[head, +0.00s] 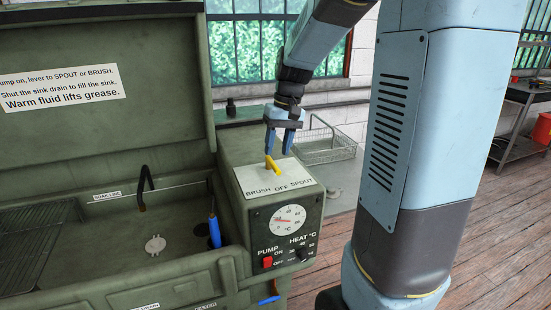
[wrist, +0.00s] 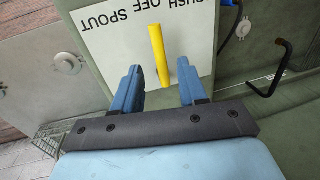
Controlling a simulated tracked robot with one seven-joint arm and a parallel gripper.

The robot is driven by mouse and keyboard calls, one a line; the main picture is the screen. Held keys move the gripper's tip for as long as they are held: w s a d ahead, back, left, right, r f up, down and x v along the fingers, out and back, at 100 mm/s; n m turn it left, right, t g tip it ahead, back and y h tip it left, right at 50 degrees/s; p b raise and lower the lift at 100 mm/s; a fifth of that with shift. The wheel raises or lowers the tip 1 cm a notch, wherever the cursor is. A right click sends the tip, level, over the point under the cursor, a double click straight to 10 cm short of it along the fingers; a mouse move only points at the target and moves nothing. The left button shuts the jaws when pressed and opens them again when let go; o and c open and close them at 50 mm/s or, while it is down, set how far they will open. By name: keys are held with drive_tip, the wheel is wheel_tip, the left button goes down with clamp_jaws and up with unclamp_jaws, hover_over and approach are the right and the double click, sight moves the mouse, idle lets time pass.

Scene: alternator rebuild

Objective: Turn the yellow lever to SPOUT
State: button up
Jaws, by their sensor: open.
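The yellow lever (head: 272,164) sits on a white label plate (head: 253,180) on top of the green control box, marked BRUSH, OFF and SPOUT. Its near end lies by the word OFF; SPOUT is to the right in the head view. The lever also shows in the wrist view (wrist: 160,55), where the lettering is inverted. My gripper (head: 278,150) is above the lever, pointing down, with its two blue fingers apart. In the wrist view my gripper (wrist: 159,80) has the lever between its fingers, with a gap on each side. I cannot tell the exact height gap.
The box front has a gauge (head: 288,220), a red pump switch (head: 267,262) and a heat knob (head: 302,253). The sink (head: 110,245) with a blue-handled brush (head: 214,230) is left. A wire basket (head: 326,148) stands behind right. The raised lid (head: 100,120) stands at the left.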

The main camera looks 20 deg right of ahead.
sight(274, 163)
drive_tip(key=shift+a+f, duration=0.2)
drive_tip(key=shift+f, duration=0.8)
drive_tip(key=shift+a+f, duration=0.2)
drive_tip(key=shift+f, duration=0.8)
clamp_jaws()
